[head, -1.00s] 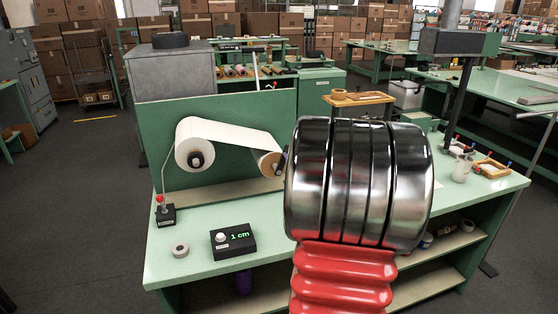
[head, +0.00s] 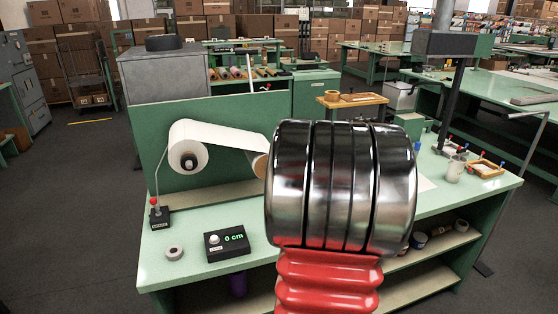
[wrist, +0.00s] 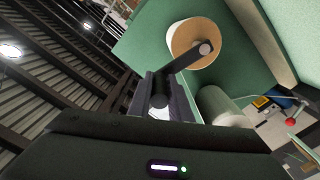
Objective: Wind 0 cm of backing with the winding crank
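In the wrist view the winding crank (wrist: 182,72) runs from the hub of the brown-faced take-up roll (wrist: 184,36) down to its handle. My gripper (wrist: 162,96) has its fingers on both sides of the handle and looks shut on it. In the head view my arm hides the crank and gripper; only the left edge of the take-up roll (head: 260,166) shows. The white backing (head: 222,134) stretches to it from the supply roll (head: 188,147) on the green panel. The black counter box (head: 227,243) reads 0 cm.
A red-knobbed lever (head: 155,206) on a black base and a grey tape ring (head: 174,254) are on the green bench (head: 190,277). A white cup (head: 455,169) and a wooden tray (head: 487,168) are at the right.

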